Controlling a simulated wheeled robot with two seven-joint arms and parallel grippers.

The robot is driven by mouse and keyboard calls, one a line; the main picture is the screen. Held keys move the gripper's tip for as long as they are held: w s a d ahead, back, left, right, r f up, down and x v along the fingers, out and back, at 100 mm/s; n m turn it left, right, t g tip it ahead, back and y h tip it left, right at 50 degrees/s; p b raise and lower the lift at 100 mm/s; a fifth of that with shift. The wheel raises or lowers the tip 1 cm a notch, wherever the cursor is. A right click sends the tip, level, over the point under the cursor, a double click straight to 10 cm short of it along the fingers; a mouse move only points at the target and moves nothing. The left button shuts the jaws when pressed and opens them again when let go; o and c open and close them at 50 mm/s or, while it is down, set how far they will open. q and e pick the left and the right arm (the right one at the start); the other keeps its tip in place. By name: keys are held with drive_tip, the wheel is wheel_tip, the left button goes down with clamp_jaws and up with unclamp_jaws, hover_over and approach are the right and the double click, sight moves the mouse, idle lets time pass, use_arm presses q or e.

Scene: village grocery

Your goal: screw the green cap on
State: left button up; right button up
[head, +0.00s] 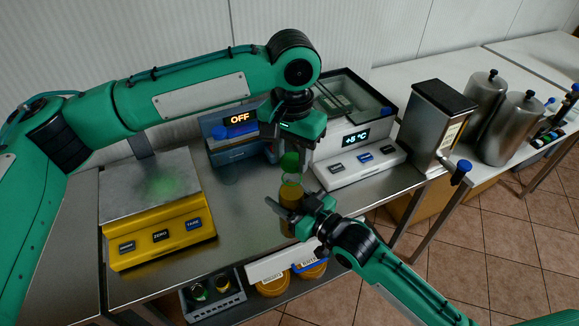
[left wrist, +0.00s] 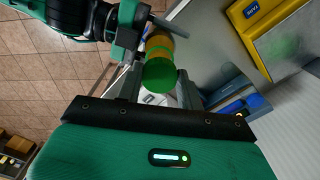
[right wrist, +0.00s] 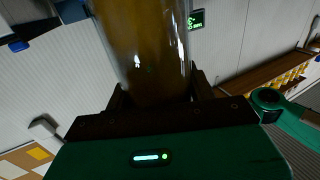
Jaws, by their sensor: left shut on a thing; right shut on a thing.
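My left gripper (head: 291,150) points down and is shut on the green cap (head: 289,162). The left wrist view shows the cap (left wrist: 159,78) between the fingers, with the amber jar (left wrist: 158,43) behind it. The jar (head: 288,215) is glass with amber contents and stands upright below the cap. Its upper part looks clear. My right gripper (head: 303,207) is shut on the jar from the right. The jar fills the upper middle of the right wrist view (right wrist: 145,50). The cap is roughly over the jar's mouth; I cannot tell whether it touches the rim.
A yellow scale (head: 160,245) stands at the left of the steel table. A blue device reading OFF (head: 240,122) and a white device with a temperature display (head: 350,137) stand behind. A metal box (head: 435,120) is right. Jars and a crate (head: 213,310) sit on a lower shelf.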

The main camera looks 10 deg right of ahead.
use_arm(q)
drive_tip(key=shift+f, duration=0.9)
drive_tip(key=shift+f, duration=0.5)
